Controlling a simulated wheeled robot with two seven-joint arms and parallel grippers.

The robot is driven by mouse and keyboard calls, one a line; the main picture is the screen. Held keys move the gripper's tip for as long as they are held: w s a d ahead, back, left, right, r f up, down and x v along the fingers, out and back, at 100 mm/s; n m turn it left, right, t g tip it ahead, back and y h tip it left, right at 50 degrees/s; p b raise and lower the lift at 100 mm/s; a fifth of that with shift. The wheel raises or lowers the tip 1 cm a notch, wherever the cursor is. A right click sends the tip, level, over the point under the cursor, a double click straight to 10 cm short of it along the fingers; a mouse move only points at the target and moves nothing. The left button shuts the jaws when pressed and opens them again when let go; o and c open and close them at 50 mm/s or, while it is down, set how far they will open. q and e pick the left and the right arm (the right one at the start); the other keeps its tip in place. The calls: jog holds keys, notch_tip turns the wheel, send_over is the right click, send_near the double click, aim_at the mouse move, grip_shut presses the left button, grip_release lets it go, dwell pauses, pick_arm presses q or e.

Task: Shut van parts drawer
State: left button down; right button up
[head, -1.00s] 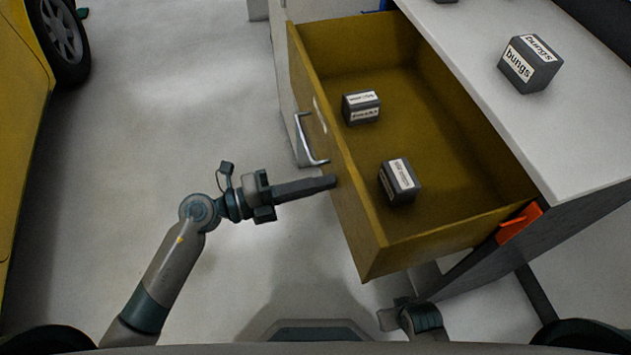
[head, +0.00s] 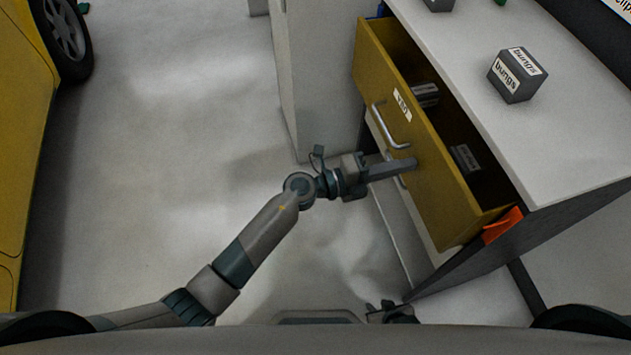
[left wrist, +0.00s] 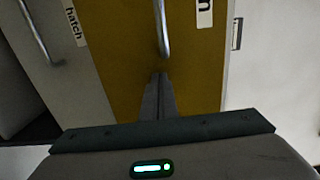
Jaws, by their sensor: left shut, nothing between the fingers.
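The yellow drawer (head: 440,200) stands part way out of the white-topped cabinet. Its front bears a white label (head: 402,105) and a silver bar handle (head: 388,128). Two small grey boxes lie inside, one farther back (head: 425,95) and one nearer (head: 464,158), both partly hidden by the front. My left gripper (head: 414,164) is shut and empty, its fingertips at the drawer front just below the handle's lower end. In the left wrist view the fingertips (left wrist: 158,76) meet the yellow front below the handle (left wrist: 162,30). My right gripper (head: 390,312) barely shows at the bottom edge.
A grey "bungs" box (head: 515,77) sits on the white worktop (head: 570,140). An orange piece (head: 502,225) is at the drawer's near side. A grey front labelled "hatch" (left wrist: 75,25) is below the yellow one. A yellow vehicle (head: 28,130) stands far left; floor between is clear.

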pick_arm(q)
jog(key=x, duration=0.7)
jog(key=shift+w+d, duration=0.1)
jog(key=shift+d, duration=0.35)
jog(key=shift+r, duration=0.1)
pick_arm(e)
jog(key=shift+a+r, duration=0.1)
jog(key=shift+a, duration=0.1)
pick_arm(q)
jog(key=shift+r, duration=0.15)
jog(key=shift+a, duration=0.1)
pick_arm(e)
jog(key=shift+s, duration=0.1)
